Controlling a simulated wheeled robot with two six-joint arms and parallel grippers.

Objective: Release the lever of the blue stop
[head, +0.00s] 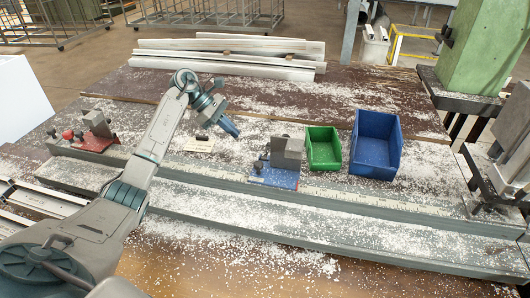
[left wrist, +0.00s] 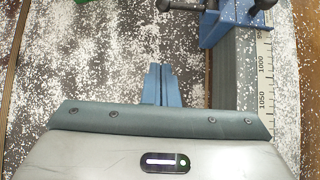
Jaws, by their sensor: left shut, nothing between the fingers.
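The blue stop (head: 273,177) sits on the long rail with a scale, its grey block on top. Its dark lever (head: 259,163) is at the block's left side; its position is too small to judge. In the left wrist view the blue stop (left wrist: 232,22) is at the top right, with dark knobbed handles (left wrist: 185,5) beside it, partly cut off by the frame. My left gripper (head: 235,131) is behind and left of the stop, above the bench, apart from it. Its blue fingers (left wrist: 160,82) are shut and empty. My right gripper is not in view.
A red stop (head: 97,138) with a grey block stands farther left on the rail (head: 350,208). Green (head: 322,148) and blue (head: 375,145) bins stand right of the blue stop. White profiles (head: 225,55) lie at the back. White chips cover the bench.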

